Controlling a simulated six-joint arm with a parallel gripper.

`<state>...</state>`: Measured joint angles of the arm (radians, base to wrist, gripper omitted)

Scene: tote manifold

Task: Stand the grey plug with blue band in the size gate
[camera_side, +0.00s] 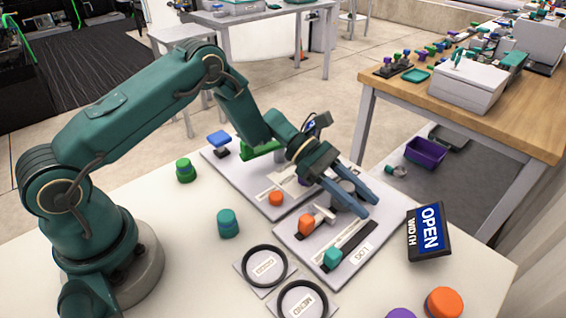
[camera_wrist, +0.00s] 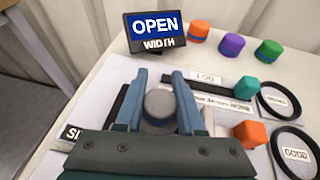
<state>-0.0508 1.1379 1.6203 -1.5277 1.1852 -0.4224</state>
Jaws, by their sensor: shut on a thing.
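The grey plug with blue band (camera_wrist: 158,104) is between the fingers of my gripper (camera_wrist: 160,76) in the wrist view; its grey top shows and the blue band is mostly hidden. In the side view the plug (camera_side: 344,190) is partly covered by my gripper (camera_side: 371,201), which is shut on it above the front pale plate. Whether its base touches the plate is unclear. That plate (camera_side: 291,241), probably the size gate, carries an orange block (camera_side: 307,224), a teal block (camera_side: 332,257) and dark and light strips. A label starting "SI" (camera_wrist: 70,133) is partly hidden.
A display (camera_side: 430,232) reading OPEN WIDTH stands beside the plate. Two black rings (camera_side: 245,272) (camera_side: 283,309) lie in front. Teal (camera_side: 228,224) and green (camera_side: 184,170) plugs stand left; orange (camera_side: 444,303) and purple (camera_side: 400,314) ones stand at the near edge. Another pale plate (camera_side: 238,183) lies behind.

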